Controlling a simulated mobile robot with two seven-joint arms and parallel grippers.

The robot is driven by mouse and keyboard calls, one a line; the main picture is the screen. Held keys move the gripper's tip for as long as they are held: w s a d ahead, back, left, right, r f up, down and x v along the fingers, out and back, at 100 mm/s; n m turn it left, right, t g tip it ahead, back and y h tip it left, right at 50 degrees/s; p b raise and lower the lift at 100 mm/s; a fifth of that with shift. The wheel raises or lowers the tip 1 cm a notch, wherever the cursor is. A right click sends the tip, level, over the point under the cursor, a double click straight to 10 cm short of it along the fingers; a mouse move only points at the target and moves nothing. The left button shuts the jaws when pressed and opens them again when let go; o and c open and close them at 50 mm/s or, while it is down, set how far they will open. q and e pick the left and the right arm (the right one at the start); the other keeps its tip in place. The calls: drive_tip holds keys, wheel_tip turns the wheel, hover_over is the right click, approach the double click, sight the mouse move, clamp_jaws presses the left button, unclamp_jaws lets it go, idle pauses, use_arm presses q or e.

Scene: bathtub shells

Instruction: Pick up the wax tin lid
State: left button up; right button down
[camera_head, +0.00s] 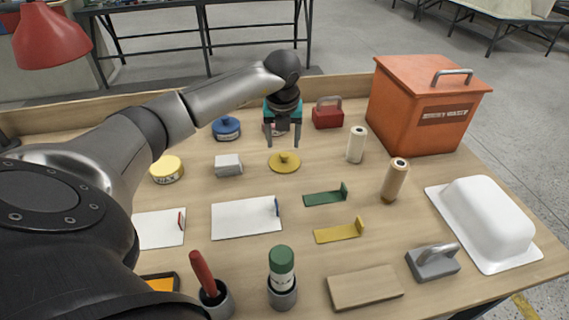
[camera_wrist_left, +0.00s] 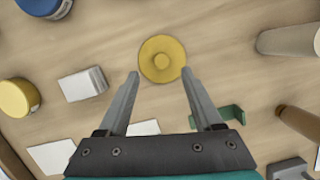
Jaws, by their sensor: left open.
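The wax tin lid appears to be the round yellow disc with a raised knob (camera_head: 285,163); it lies flat on the table. It also shows in the left wrist view (camera_wrist_left: 162,59), just beyond and between the fingertips. My left gripper (camera_head: 282,143) is open and points down above the table near the lid. In the left wrist view my left gripper (camera_wrist_left: 160,75) has nothing between its fingers. A round yellow tin (camera_head: 167,169) stands apart to the left. My right gripper is not in view.
A grey-white block (camera_head: 228,165) and a blue tin (camera_head: 227,128) are left of the lid. A red weight (camera_head: 328,113), a cream roll (camera_head: 357,145) and an orange bin (camera_head: 420,105) stand to the right. A green bracket (camera_head: 326,196) lies in front. Table right around the lid is clear.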

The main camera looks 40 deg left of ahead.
sight(284, 154)
use_arm(q)
drive_tip(key=shift+f, duration=0.3)
drive_tip(key=b+x, duration=0.1)
drive_tip(key=x, duration=0.3)
drive_tip(key=shift+w+f+b, duration=0.2)
drive_tip(key=shift+b, duration=0.1)
drive_tip(key=shift+w+f, duration=0.1)
drive_tip(key=shift+f, duration=0.25)
drive_tip(key=shift+c, duration=1.4)
drive_tip(key=shift+r, duration=0.1)
drive_tip(key=c, duration=0.6)
drive_tip(key=shift+c, duration=0.8)
clamp_jaws()
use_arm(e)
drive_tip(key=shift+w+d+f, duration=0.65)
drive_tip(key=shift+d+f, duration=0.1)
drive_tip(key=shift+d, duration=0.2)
